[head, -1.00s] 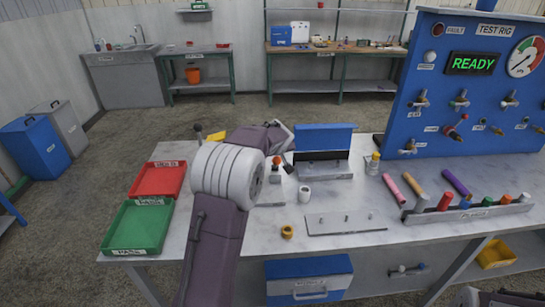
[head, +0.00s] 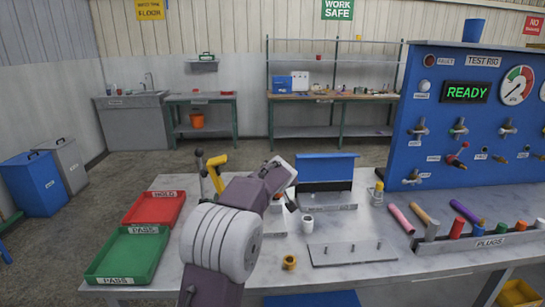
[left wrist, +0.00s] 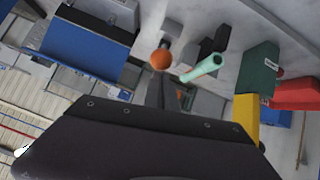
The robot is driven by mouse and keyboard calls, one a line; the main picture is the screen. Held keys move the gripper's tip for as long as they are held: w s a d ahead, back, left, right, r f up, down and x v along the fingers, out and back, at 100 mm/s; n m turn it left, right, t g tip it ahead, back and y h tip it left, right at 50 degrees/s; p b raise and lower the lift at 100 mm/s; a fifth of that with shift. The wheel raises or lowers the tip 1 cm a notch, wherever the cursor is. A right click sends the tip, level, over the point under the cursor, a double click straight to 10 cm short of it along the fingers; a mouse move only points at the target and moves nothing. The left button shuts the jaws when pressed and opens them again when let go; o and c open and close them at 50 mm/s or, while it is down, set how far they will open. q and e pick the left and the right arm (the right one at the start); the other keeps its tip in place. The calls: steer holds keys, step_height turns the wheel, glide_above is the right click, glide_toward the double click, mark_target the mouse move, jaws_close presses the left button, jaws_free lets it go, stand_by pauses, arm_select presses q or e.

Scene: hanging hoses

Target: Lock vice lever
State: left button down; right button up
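An orange ball knob (left wrist: 160,59), probably on the vice lever, shows in the left wrist view just beyond my left gripper's grey fingers (left wrist: 165,94). A pale green tube (left wrist: 203,67) lies to its right. I cannot tell whether the fingers touch the knob or how far apart they are. In the head view my left arm reaches over the bench, and its wrist covers the knob and most of the vice. My right gripper is not in view.
A red HOLD tray (head: 153,208) and a green PASS tray (head: 128,256) lie at left. A yellow-handled item (head: 216,166) stands behind my arm.

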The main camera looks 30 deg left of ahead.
arm_select(q)
steer(key=shift+s+f, duration=0.1)
steer(key=shift+f, duration=0.45)
steer(key=r+p, duration=0.2)
steer(key=r, duration=0.1)
steer(key=a+r+p, duration=0.1)
steer(key=p, duration=0.1)
steer(key=shift+w+r, duration=0.25)
steer(key=shift+w, duration=0.15)
steer(key=b+v, duration=0.1)
steer(key=v, duration=0.9)
steer(key=shift+s+f, duration=0.15)
steer(key=shift+f, duration=0.05)
steer(key=shift+a, duration=0.1)
